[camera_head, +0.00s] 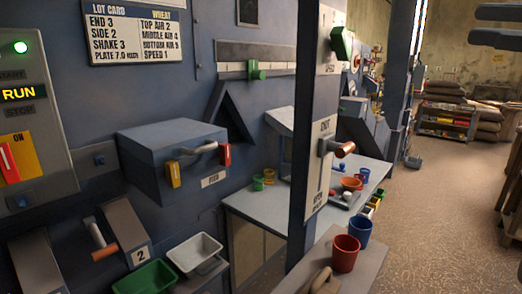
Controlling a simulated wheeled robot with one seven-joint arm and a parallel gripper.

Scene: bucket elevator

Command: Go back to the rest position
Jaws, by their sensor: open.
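My gripper (490,25) shows at the top right edge. Its two dark fingers are apart with nothing between them. It is in the air, well clear of the machine and the bench, and the rest of it is cut off by the picture's edge.
A red cup (345,253) and a blue cup (359,231) stand on a near ledge. A control panel (30,110) reads RUN. Floor (430,220) at right is clear.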

